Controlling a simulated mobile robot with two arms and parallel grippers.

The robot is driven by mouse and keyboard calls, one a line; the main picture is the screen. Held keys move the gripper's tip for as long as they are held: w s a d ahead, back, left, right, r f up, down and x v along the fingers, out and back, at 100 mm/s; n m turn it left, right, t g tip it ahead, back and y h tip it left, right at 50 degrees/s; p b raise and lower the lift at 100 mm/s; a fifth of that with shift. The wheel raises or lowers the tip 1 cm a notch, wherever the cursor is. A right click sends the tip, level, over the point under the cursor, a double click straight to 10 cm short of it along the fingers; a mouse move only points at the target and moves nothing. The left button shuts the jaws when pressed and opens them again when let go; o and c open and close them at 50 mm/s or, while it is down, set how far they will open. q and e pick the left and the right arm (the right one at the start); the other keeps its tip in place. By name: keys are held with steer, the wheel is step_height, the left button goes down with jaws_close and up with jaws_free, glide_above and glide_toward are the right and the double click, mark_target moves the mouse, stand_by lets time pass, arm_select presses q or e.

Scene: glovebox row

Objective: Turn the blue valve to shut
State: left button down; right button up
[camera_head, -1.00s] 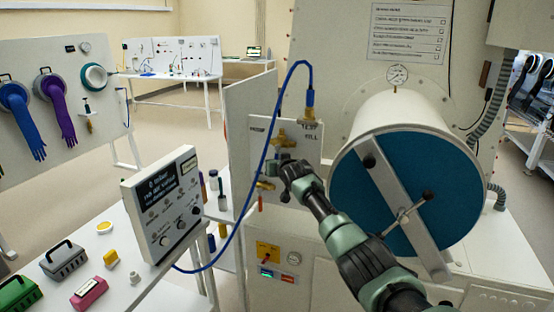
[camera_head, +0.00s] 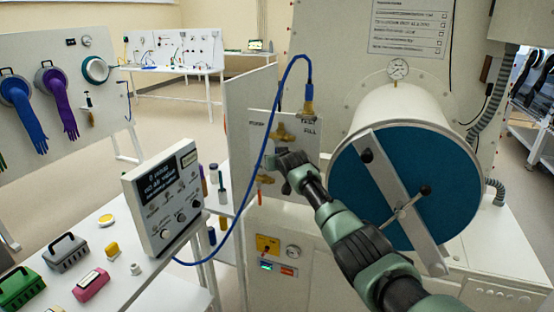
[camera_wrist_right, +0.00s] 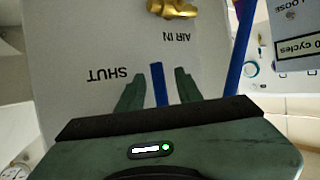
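The valve panel (camera_head: 257,145) stands left of the big drum, with brass fittings (camera_head: 283,131) on its face. My right gripper (camera_head: 285,163) reaches in front of it and hides the blue valve in the head view. In the right wrist view, the blue valve handle (camera_wrist_right: 158,84) is a narrow bar between the two fingers of my right gripper (camera_wrist_right: 157,90). The fingers look open, with small gaps on both sides of the bar. The upside-down "SHUT" label (camera_wrist_right: 109,75) lies left of the fingers. My left gripper is not in view.
A blue hose (camera_head: 263,160) loops from the top fitting past the panel's left side to the grey control box (camera_head: 163,200). It also runs close right of the fingers in the wrist view (camera_wrist_right: 241,45). The drum (camera_head: 405,190) with its cross bar stands right of my arm.

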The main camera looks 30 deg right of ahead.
steer(key=shift+s+r, duration=0.1)
steer(key=shift+r, duration=0.05)
steer(key=b+v, duration=0.1)
steer(key=v, duration=0.6)
steer(key=shift+s+b, duration=0.25)
steer(key=shift+b, duration=0.1)
steer(key=shift+a, duration=0.15)
stand_by(0.6)
